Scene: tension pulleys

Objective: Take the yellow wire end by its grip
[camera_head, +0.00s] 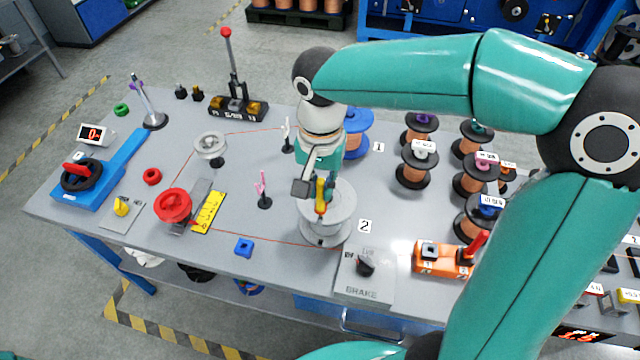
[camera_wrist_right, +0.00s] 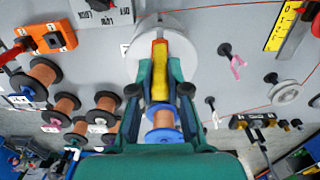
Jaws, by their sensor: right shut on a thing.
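The yellow grip of the wire end (camera_head: 320,197) stands over the grey spool (camera_head: 342,207) near the sign marked 2. My right gripper (camera_head: 324,186) comes down from above and is shut on this grip. In the right wrist view the yellow grip (camera_wrist_right: 159,70) lies between the two teal fingers, with the pale spool (camera_wrist_right: 172,24) behind it. The wire end itself is hard to make out under the gripper. My left gripper does not show.
A blue spool (camera_head: 357,131) by sign 1 stands just behind my right gripper. Several copper spools (camera_head: 416,166) stand to the right. A pink guide post (camera_head: 263,192) is at the left, and the brake box (camera_head: 364,276) is in front. A thin red wire runs across the table.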

